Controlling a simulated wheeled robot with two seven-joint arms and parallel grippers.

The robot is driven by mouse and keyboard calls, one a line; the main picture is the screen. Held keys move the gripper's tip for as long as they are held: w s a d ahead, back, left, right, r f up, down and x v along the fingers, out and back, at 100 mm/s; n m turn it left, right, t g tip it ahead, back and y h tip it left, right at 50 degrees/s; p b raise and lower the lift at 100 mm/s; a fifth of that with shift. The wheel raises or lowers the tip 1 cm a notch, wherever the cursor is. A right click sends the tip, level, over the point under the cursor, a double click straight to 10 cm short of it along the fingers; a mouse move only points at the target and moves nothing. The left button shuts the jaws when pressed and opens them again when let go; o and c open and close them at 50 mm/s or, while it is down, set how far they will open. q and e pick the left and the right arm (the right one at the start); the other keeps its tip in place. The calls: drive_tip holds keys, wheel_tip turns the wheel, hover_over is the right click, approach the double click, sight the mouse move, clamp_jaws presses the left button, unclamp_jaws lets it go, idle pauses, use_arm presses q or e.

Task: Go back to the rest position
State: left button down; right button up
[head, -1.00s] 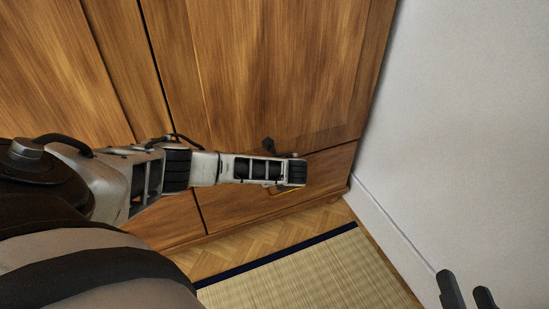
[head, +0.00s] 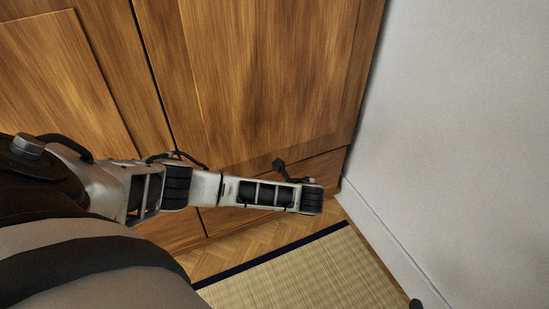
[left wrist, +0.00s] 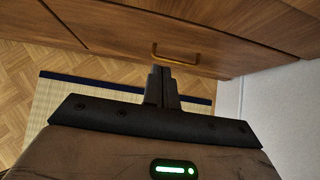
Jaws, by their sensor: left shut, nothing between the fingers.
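My left arm (head: 250,192) reaches across the head view in front of a wooden cabinet (head: 270,70). In the left wrist view my left gripper (left wrist: 162,84) is shut and empty. Its fingertips point toward the cabinet's low drawer front, just below a brass handle (left wrist: 175,52) in that picture. I cannot tell how far they are from it. At the bottom right edge of the head view, only a small dark tip of my right gripper (head: 416,304) shows.
A straw mat (head: 300,273) with a dark blue border lies on the parquet floor (head: 240,248) in front of the cabinet. A pale wall (head: 460,120) with a baseboard (head: 375,225) bounds the right side. The mat has nothing on it where it shows.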

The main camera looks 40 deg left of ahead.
use_arm(q)
drive_tip(key=shift+v, duration=0.9)
use_arm(e)
drive_tip(key=shift+d+f, duration=0.15)
drive_tip(key=shift+f, duration=0.2)
